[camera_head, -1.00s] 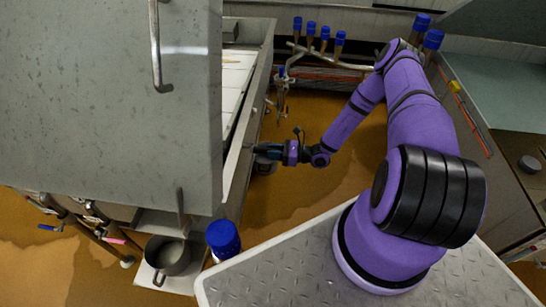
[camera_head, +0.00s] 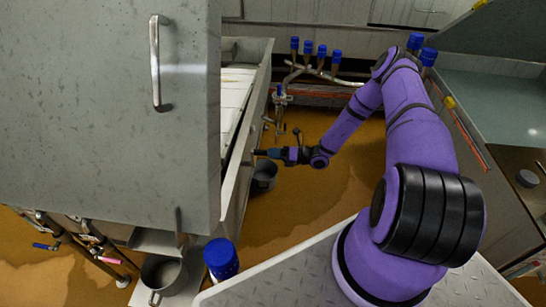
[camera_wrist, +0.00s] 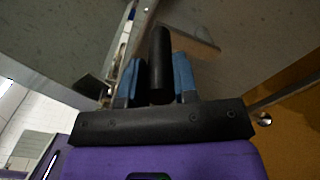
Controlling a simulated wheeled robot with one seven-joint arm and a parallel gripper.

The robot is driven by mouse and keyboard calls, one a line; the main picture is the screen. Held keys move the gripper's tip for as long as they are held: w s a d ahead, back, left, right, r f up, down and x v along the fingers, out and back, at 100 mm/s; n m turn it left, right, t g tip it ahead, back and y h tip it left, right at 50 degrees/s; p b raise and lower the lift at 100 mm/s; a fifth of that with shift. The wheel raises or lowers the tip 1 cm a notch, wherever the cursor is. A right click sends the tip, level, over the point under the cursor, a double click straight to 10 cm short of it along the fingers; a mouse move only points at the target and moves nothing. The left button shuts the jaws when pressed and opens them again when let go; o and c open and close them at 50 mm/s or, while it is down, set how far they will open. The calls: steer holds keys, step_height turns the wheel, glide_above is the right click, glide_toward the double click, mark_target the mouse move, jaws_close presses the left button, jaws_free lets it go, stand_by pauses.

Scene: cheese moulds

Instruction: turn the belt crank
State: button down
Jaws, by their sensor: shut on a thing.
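My gripper (camera_head: 262,153) is at the side wall of the long grey trough (camera_head: 236,180) in the head view. In the wrist view, the blue fingers of my gripper (camera_wrist: 160,80) stand on either side of a black cylindrical handle (camera_wrist: 160,58) and are shut on it. This handle appears to be the belt crank's grip. A flat metal bar (camera_wrist: 192,38) shows just behind the handle, and its joint with the handle is hard to make out. In the head view the crank is too small and covered to tell its angle.
A big grey cabinet (camera_head: 100,100) with a bar handle stands at the left. A dark pot (camera_head: 265,176) is on the floor below my gripper; another pot (camera_head: 163,274) sits at lower left. Blue-capped pipes (camera_head: 308,58) line the back. Open brown floor (camera_head: 310,205) lies right of the trough.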

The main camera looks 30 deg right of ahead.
steer(key=shift+w+d+m, duration=0.25)
steer(key=shift+m, duration=0.15)
steer(key=shift+f, duration=0.1)
steer(key=c, duration=0.9)
jaws_free()
steer(key=v, duration=1)
steer(key=shift+s+d, duration=0.3)
